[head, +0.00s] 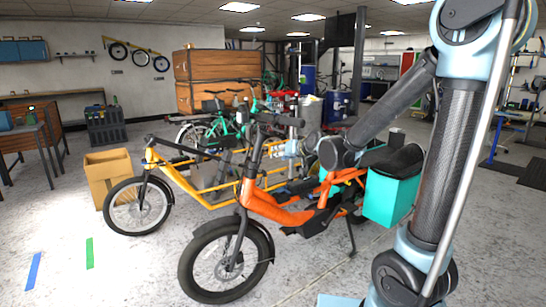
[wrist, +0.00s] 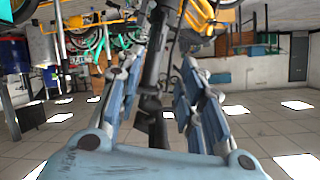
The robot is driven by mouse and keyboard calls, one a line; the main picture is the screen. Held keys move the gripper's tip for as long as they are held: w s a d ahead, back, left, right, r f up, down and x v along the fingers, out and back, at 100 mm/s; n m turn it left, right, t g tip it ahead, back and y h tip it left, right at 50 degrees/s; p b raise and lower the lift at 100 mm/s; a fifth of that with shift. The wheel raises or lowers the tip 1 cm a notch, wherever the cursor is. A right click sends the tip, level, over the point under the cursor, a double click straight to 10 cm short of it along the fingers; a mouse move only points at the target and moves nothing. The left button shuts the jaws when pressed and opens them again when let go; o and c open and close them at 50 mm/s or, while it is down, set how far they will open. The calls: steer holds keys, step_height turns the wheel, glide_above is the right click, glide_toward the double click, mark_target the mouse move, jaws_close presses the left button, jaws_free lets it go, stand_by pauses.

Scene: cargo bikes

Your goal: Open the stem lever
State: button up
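The orange cargo bike (head: 290,205) stands in front of me with its black stem (head: 253,158) upright above the front wheel. My gripper (head: 290,147) is just right of the stem, at about the height of its upper part. In the wrist view, which looks upside down, my gripper (wrist: 160,70) has its two blue-grey fingers apart. A dark post with a clamp-like part (wrist: 150,104), which looks like the stem, shows in the gap between them. I cannot tell whether either finger touches it. The stem lever cannot be made out clearly in either view.
A yellow cargo bike (head: 190,180) stands close behind the orange one. A teal box (head: 392,198) is at the orange bike's rear, near my arm. A cardboard box (head: 105,172) is at left.

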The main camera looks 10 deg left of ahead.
mark_target(262, 155)
steer(key=x, duration=1.8)
steer(key=shift+w+r, duration=0.35)
steer(key=shift+r, duration=0.05)
jaws_close()
